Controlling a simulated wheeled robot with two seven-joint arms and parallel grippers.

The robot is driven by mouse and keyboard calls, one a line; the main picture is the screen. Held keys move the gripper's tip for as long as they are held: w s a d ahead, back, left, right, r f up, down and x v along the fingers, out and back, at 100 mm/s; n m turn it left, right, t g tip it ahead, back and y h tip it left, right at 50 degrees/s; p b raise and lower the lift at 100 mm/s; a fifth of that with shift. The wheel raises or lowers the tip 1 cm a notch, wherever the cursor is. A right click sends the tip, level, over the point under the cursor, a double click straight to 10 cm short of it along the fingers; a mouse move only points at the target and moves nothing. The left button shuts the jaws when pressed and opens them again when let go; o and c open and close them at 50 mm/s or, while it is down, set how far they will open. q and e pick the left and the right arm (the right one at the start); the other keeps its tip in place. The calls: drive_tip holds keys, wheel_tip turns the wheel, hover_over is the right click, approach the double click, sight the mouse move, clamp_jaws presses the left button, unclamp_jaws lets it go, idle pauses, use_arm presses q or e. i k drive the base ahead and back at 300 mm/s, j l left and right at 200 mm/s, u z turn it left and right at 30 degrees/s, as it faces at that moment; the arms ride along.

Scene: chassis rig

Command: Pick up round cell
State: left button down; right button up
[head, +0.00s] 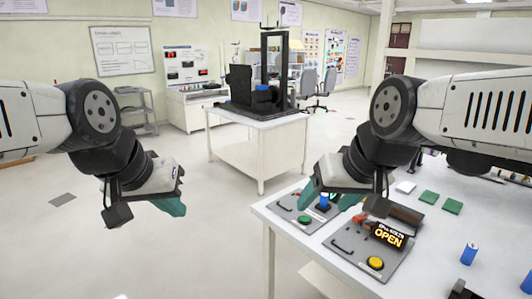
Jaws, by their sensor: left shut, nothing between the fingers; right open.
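A blue round cell (469,253) stands upright on the white table at the lower right, apart from both grippers. Another blue cylinder (323,204) shows on the rear grey panel, just below my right gripper. My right gripper (331,196) is open, with teal fingers pointing down over that panel. Whether its fingers touch the blue cylinder I cannot tell. My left gripper (173,207) is shut and empty, hanging over open floor left of the table.
The white table (440,270) holds a front panel with a yellow button (375,263) and a lit "OPEN" sign (389,237). The rear panel has a green button (304,219). Green squares (429,197) lie behind. A second table (240,150) bears a black rig (262,90).

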sight(324, 197)
drive_tip(key=z, duration=0.65)
drive_tip(key=i+j, duration=0.65)
